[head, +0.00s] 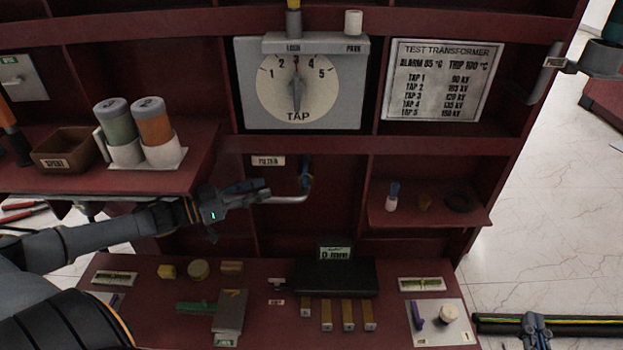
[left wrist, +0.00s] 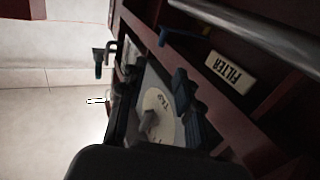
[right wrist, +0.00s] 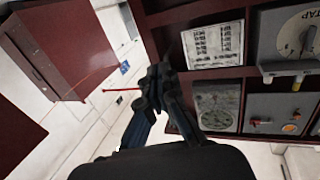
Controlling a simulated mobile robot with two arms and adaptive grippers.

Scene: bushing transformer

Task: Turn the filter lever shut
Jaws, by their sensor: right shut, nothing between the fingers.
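The filter lever is the small blue handle (head: 305,173) on the wall behind the grey bent pipe (head: 296,197). It points roughly up and down, right of the FILTER label (head: 268,160). In the left wrist view the blue lever (left wrist: 184,37) lies beyond the fingers, near the label (left wrist: 231,72) and the pipe (left wrist: 265,35). My left gripper (head: 262,188) is left of the lever, close to the pipe's left end; contact cannot be told. Its fingers (left wrist: 158,90) are apart with nothing between them. My right gripper (head: 534,322) is low at the right, far from the lever, shut and empty (right wrist: 160,75).
The TAP dial box (head: 342,85) is above the lever. A small shelf with small parts (head: 430,215) is to the right. Below, a bench holds a black box (head: 335,277) and several blocks. A left shelf carries two canisters (head: 154,126) and a brown bin (head: 65,150).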

